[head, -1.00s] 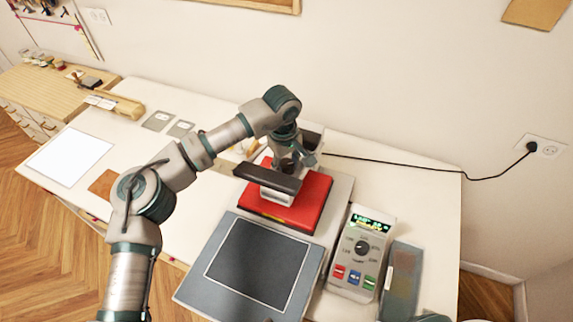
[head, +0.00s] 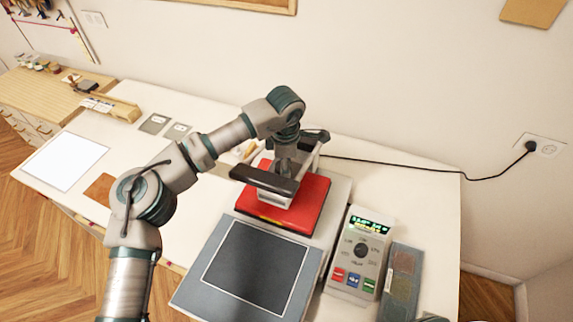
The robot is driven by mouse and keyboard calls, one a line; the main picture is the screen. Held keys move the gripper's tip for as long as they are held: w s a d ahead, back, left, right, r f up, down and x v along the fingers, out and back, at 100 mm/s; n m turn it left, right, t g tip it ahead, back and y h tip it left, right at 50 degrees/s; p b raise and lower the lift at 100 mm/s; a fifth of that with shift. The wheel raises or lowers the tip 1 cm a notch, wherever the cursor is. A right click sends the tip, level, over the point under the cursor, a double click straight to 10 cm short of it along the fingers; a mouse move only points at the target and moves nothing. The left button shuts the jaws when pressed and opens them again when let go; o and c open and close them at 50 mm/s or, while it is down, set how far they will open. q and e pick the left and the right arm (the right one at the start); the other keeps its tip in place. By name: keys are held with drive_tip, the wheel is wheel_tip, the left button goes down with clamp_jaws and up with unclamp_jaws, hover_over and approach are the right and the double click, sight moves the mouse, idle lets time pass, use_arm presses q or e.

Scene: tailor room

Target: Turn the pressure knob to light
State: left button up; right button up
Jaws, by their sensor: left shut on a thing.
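The pressure knob (head: 361,250) is a small dark round dial on the face of a light grey control box (head: 338,268), right of the heat press. Small printed labels ring it; I cannot read them or its setting surely. A lit green display (head: 369,224) is above it and red, blue and green buttons are below. My left gripper (head: 283,168) is at the heat press, shut by the black handle bar (head: 263,181) above the red upper plate (head: 313,200); the bar partly hides its fingertips. It is well away from the knob. My right gripper is not in view.
The grey lower plate with a dark pad (head: 257,268) lies in front of the red plate. A strip of swatches (head: 403,274) lies right of the control box. A black cord (head: 420,168) runs to the wall socket. White table (head: 430,200) is clear at right rear.

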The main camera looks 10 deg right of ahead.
use_arm(q)
drive_tip(key=n, duration=0.6)
drive_tip(key=shift+w+a+f+n+y, duration=0.1)
drive_tip(key=shift+w+f+n+y, duration=0.1)
drive_tip(key=shift+n+y, duration=0.1)
drive_tip(key=n, duration=0.6)
drive_tip(key=shift+w, duration=0.1)
drive_tip(key=n, duration=0.6)
drive_tip(key=shift+a+n+g, duration=0.1)
drive_tip(key=shift+n+g, duration=0.2)
drive_tip(key=shift+g, duration=0.1)
drive_tip(key=n, duration=0.4)
drive_tip(key=shift+n+b, duration=0.35)
drive_tip(key=shift+n, duration=0.05)
drive_tip(key=shift+a+n, duration=0.1)
drive_tip(key=shift+n, duration=0.2)
drive_tip(key=o, duration=1.2)
drive_tip(key=shift+c, duration=0.2)
drive_tip(key=shift+w+r, duration=0.1)
